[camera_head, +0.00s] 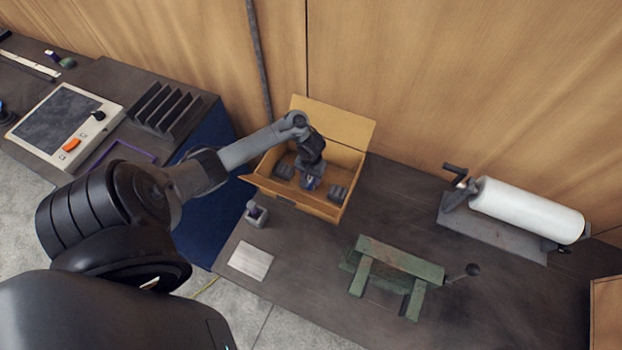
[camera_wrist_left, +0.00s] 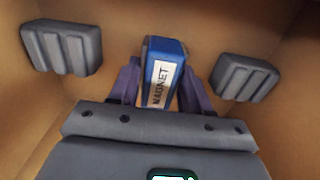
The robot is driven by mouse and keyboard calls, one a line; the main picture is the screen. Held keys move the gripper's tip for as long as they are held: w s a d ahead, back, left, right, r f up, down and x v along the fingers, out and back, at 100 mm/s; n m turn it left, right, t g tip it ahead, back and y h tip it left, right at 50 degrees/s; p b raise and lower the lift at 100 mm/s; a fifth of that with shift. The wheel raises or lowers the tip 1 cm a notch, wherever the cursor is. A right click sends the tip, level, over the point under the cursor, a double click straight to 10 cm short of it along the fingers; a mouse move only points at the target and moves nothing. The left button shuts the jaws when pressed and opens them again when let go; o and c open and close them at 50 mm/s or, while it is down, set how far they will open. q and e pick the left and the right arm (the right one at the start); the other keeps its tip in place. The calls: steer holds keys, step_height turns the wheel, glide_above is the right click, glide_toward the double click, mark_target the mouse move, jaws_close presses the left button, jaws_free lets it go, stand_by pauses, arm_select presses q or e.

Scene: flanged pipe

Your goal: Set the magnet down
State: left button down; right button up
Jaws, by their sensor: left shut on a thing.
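The magnet (camera_wrist_left: 163,78) is a blue block with a white label reading MAGNET. My left gripper (camera_wrist_left: 160,88) is shut on it, with one purple-grey finger on each side in the left wrist view. In the head view the left gripper (camera_head: 310,181) is inside the open cardboard box (camera_head: 325,208), with the blue of the magnet (camera_head: 310,184) just showing between the fingers. I cannot tell whether the magnet touches the box floor. My right gripper is not in view.
Two grey ribbed blocks (camera_head: 284,170) (camera_head: 337,193) sit in the box on either side of the gripper. The box flaps stand open. A green vise-like fixture (camera_head: 400,258), a small grey-purple object (camera_head: 255,213), a pale plate (camera_head: 250,260) and a white roll (camera_head: 528,208) are on the dark bench.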

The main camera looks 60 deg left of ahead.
arm_select(q)
steer(key=shift+f, duration=0.35)
steer(key=c, duration=0.5)
jaws_free()
steer(key=shift+f, duration=0.15)
step_height(320, 180, up, 6)
steer(key=p, duration=0.2)
steer(key=shift+w+a+r+p, duration=0.1)
steer(key=shift+r+p, duration=0.15)
steer(key=shift+p, duration=0.15)
step_height(320, 180, up, 6)
steer(key=p, duration=0.4)
steer(key=shift+f+p, duration=0.1)
steer(key=shift+p, duration=0.25)
